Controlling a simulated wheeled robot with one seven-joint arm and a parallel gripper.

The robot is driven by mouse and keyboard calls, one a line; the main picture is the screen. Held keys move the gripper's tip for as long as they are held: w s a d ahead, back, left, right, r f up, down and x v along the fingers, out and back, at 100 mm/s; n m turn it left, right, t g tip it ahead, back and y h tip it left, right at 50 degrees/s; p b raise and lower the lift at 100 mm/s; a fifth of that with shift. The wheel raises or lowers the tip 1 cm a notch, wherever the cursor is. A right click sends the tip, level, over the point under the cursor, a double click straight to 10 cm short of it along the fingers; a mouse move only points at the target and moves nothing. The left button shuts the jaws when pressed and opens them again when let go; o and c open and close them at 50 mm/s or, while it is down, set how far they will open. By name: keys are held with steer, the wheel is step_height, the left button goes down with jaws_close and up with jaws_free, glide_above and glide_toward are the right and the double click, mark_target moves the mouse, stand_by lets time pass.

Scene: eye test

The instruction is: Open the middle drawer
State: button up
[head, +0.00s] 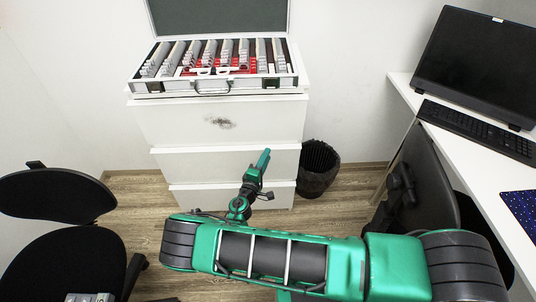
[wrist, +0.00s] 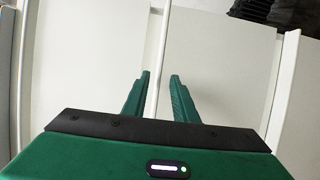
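A white chest with three stacked drawers stands in the head view, its middle drawer (head: 205,162) between the top drawer (head: 180,125) and the bottom drawer (head: 215,196). My gripper (head: 265,155) is in front of the right part of the middle drawer. In the wrist view my gripper (wrist: 160,78) has its two green fingers apart. A thin white drawer edge (wrist: 158,50) runs between them, with flat white panels on both sides. I cannot tell whether the fingers touch it. The middle drawer looks shut or nearly so.
An open case of lenses (head: 212,88) lies on top of the chest. A black waste basket (head: 318,168) stands right of it and shows in the wrist view (wrist: 275,10).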

steer(key=shift+x, duration=1.45)
jaws_close()
steer(key=shift+f, duration=0.15)
